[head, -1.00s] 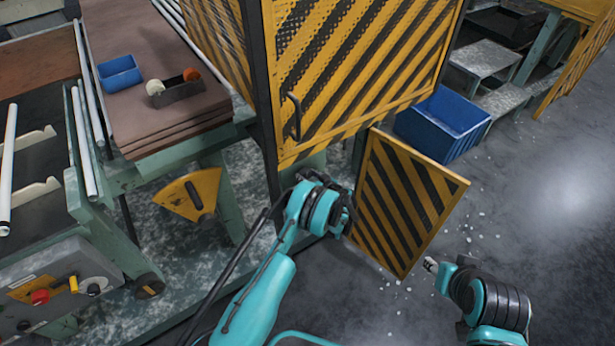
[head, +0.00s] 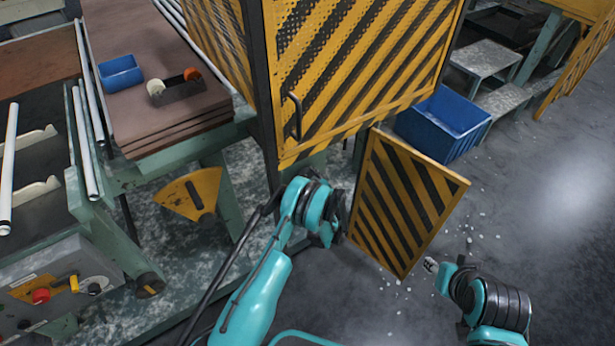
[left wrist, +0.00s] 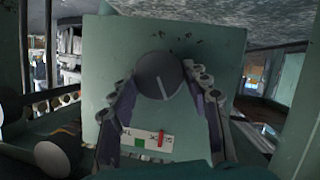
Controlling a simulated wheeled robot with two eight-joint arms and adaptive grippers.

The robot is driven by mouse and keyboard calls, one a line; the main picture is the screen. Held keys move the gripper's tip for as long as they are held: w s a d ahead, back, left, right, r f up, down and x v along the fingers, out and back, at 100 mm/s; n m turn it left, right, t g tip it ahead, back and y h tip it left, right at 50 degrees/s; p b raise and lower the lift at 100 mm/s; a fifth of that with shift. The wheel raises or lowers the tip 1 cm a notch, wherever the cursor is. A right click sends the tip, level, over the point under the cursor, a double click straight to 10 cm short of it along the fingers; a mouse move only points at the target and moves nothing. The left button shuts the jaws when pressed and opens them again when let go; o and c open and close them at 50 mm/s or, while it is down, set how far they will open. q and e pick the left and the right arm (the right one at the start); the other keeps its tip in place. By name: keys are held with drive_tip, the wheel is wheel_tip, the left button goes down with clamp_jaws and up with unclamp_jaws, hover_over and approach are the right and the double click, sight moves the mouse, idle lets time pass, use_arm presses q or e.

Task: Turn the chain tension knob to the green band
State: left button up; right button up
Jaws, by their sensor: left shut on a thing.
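The chain tension knob (left wrist: 159,75) is a round dark grey dial with a white pointer line, on a pale green plate (left wrist: 225,60) in the left wrist view. The line points down toward the label (left wrist: 128,131), which has a green band (left wrist: 141,142) and a red mark (left wrist: 161,139). The line's lower end leans toward the red mark's side. My left gripper (left wrist: 160,80) has a finger on each side of the knob and is shut on it. In the head view, my left arm's upper links hide the knob.
A striped yellow guard cage (head: 350,70) and a leaning striped panel (head: 407,205) stand beyond my left arm. A blue crate (head: 445,125) sits behind the panel. A machine with a control panel (head: 55,285) stands left. Grey floor is open at right.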

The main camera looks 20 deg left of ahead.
use_arm(q)
drive_tip(key=shift+n, duration=0.4)
drive_tip(key=shift+t, duration=0.4)
drive_tip(key=o, duration=1.2)
drive_tip(key=shift+f, duration=0.1)
drive_tip(key=shift+c, duration=0.2)
wheel_tip(320, 180, up, 10)
drive_tip(key=shift+r, duration=0.1)
